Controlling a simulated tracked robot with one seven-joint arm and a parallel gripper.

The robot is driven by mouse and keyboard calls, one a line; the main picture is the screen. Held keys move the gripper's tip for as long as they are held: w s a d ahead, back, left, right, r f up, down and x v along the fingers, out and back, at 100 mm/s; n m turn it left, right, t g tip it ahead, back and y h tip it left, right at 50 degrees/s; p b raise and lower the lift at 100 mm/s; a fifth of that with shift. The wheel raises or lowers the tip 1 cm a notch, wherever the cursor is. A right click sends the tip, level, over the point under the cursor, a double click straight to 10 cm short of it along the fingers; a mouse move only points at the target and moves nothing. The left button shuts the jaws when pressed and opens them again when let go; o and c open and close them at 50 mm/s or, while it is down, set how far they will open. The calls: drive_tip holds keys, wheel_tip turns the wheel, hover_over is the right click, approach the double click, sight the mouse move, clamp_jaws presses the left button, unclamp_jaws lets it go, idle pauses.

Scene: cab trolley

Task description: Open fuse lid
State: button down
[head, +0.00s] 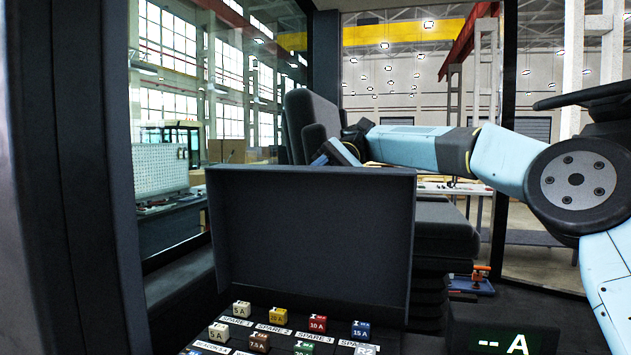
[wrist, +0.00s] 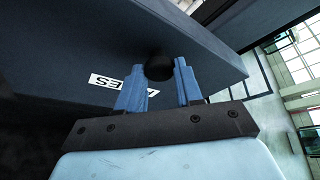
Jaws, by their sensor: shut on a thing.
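The dark fuse lid (head: 312,240) stands raised, close to upright, behind the fuse panel (head: 275,338) in the head view, its inner face toward the camera. In the wrist view the lid's outer face (wrist: 60,45) carries a white label (wrist: 118,86), partly covered by a finger. My gripper (wrist: 160,78) has its two blue fingers on either side of a round black knob (wrist: 159,66) on the lid, shut on it. In the head view my arm reaches behind the lid's top edge, and the fingertips and knob are hidden there.
Several coloured fuses, such as a red one (head: 318,324), sit in the exposed panel. A display (head: 503,344) stands right of it. A dark seat (head: 440,235) is behind the lid. A cab pillar (head: 75,180) rises at the left.

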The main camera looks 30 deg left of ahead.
drive_tip(key=shift+w+f, duration=0.1)
drive_tip(key=shift+f, duration=0.1)
drive_tip(key=c, duration=1)
unclamp_jaws()
drive_tip(key=shift+o, duration=1.2)
drive_tip(key=shift+r, duration=0.1)
drive_tip(key=shift+r, duration=0.1)
drive_tip(key=s+d+r, duration=0.9)
drive_tip(key=d+r, duration=0.1)
drive_tip(key=r, duration=0.2)
drive_tip(key=shift+s+d+r, duration=0.2)
drive_tip(key=shift+d+r, duration=0.05)
drive_tip(key=shift+r, duration=0.1)
